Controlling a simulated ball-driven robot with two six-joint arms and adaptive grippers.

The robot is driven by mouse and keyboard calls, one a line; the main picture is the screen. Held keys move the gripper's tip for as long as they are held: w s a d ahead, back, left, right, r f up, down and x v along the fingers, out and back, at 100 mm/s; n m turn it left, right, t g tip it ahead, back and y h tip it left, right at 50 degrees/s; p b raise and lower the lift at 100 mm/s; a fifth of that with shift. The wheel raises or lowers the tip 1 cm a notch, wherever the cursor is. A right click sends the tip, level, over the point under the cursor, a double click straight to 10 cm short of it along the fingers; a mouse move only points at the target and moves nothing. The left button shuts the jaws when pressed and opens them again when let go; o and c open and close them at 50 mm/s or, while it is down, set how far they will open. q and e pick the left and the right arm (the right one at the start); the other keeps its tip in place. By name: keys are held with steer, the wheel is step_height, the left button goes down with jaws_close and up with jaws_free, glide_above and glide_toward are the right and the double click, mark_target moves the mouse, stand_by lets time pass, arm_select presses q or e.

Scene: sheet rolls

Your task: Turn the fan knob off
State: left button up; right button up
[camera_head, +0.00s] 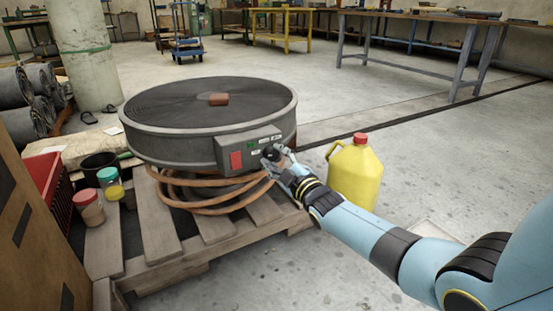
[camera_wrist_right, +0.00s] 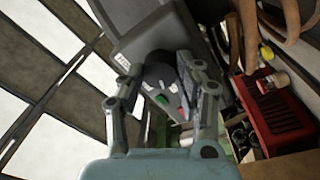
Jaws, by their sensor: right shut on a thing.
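The fan (camera_head: 150,135) is a large round grey drum lying flat on a wooden pallet. A grey control box (camera_head: 228,153) on its front side carries a red switch, a green light and white labels. My right gripper (camera_head: 275,154) is at the right end of this box, shut on the dark round knob (camera_head: 268,152). In the right wrist view the knob (camera_wrist_right: 158,72) sits between the two fingers, and they partly hide it. The knob's setting cannot be read. My left gripper is not in view.
A yellow jug (camera_head: 355,178) with a red cap stands right of the pallet (camera_head: 160,228), close to my right forearm. Coiled orange hose (camera_head: 215,207) lies under the fan. Jars, a black bucket (camera_head: 98,165) and a red crate (camera_head: 48,180) stand at left.

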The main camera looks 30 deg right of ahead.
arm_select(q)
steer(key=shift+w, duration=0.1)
arm_select(e)
steer(key=shift+f, duration=0.15)
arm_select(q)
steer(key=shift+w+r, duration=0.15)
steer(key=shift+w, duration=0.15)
arm_select(e)
steer(key=o, duration=1.2)
steer(key=shift+c, duration=0.2)
steer(key=shift+s, duration=0.25)
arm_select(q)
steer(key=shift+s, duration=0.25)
arm_select(e)
steer(key=s, duration=1.1)
steer(key=shift+s+d+f, duration=0.25)
steer(key=shift+d+f, duration=0.05)
steer(key=shift+f, duration=0.05)
